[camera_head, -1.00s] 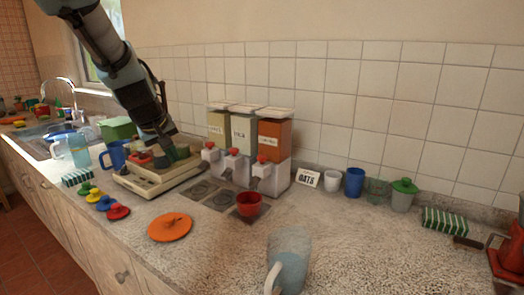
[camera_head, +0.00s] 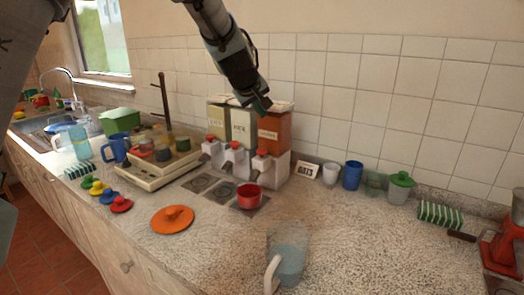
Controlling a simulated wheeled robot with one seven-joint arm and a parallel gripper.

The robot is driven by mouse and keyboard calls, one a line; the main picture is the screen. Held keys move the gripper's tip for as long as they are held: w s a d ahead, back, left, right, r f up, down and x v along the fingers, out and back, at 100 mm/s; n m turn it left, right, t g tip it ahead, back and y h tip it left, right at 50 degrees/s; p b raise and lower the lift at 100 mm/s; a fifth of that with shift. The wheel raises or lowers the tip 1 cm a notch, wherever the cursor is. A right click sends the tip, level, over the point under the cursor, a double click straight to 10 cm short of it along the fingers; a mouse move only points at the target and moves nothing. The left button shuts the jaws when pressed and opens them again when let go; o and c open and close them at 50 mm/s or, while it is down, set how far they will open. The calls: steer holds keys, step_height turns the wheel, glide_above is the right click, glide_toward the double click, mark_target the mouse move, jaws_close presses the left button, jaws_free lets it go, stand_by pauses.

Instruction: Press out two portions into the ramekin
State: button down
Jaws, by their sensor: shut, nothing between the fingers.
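A red ramekin (camera_head: 249,200) stands on the dark square pad in front of the right-hand dispenser, below its spout. That dispenser (camera_head: 274,135) has an orange-brown container and a white base with a red push knob (camera_head: 261,153). Two more dispensers stand to its left: a middle one (camera_head: 241,128) with a pale container and a left one (camera_head: 216,124) with a dull yellow container, each with a red knob. My gripper (camera_head: 262,104) is shut and empty. It appears in front of the top of the right-hand dispenser, above its knob. The ramekin's contents cannot be made out.
A tray of jars (camera_head: 150,178) is at left. An orange lid (camera_head: 172,219) and a jug (camera_head: 289,254) stand in front.

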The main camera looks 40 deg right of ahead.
steer(key=b, duration=0.8)
glide_toward(264, 149)
steer(key=shift+w+d+f, duration=0.4)
steer(key=shift+d+f, duration=0.05)
steer(key=shift+d, duration=0.3)
steer(key=shift+w+d+f, duration=0.4)
steer(key=shift+d+f, duration=0.1)
steer(key=shift+d, duration=0.3)
steer(key=shift+w+d+f, duration=0.4)
steer(key=shift+d+f, duration=0.05)
steer(key=shift+d, duration=0.3)
steer(key=shift+f+b, duration=0.4)
steer(key=shift+f+b, duration=0.55)
steer(key=shift+f, duration=0.2)
stand_by(0.5)
steer(key=shift+r+p, duration=1.1)
steer(key=shift+r, duration=0.1)
step_height(264, 149, up, 5)
steer(key=p, duration=0.4)
steer(key=shift+p, duration=0.4)
stand_by(0.6)
